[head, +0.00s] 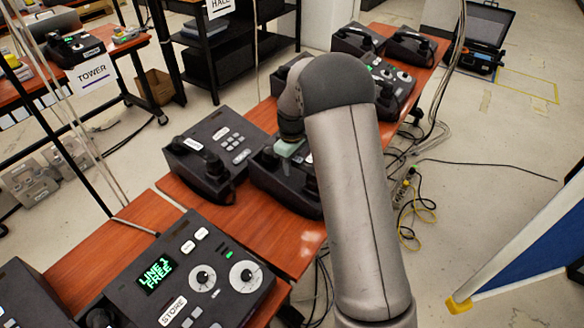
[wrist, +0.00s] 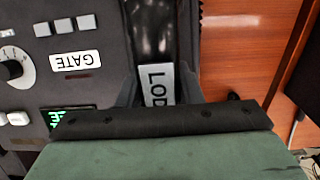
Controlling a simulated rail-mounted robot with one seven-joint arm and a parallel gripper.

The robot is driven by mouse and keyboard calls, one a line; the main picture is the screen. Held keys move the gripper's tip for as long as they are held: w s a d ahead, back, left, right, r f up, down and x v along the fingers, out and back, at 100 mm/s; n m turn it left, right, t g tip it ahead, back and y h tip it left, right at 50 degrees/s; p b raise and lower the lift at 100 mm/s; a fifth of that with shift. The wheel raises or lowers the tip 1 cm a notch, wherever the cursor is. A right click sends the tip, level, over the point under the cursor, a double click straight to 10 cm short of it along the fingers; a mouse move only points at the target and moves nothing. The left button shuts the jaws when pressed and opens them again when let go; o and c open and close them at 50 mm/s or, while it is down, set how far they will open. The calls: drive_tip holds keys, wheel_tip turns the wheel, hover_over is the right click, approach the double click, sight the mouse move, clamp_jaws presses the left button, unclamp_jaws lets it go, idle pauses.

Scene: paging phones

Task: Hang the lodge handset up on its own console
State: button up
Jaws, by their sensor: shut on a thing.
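The lodge handset (wrist: 152,32) is black, with a pale label whose visible letters read "LOD". In the wrist view my gripper (wrist: 160,92) is shut on it, one finger on each side of the label. The handset lies along the right side of a dark console labelled GATE (wrist: 75,60), seen upside down. I cannot tell whether it rests in that console's cradle or is just above it. In the head view, the green part of my gripper (head: 287,149) is over a dark console (head: 275,182); my arm hides the fingers. I cannot make out a console labelled lodge.
A console with a green lit screen (head: 195,275) stands in front, and another with its handset (head: 215,150) is left of my gripper. More consoles (head: 385,55) stand at the far end of the wooden table (head: 250,228). A TOWER console (head: 78,48) stands on another table.

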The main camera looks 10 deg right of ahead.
drive_tip(key=shift+f, duration=0.1)
drive_tip(key=shift+f, duration=0.15)
drive_tip(key=o, duration=1.1)
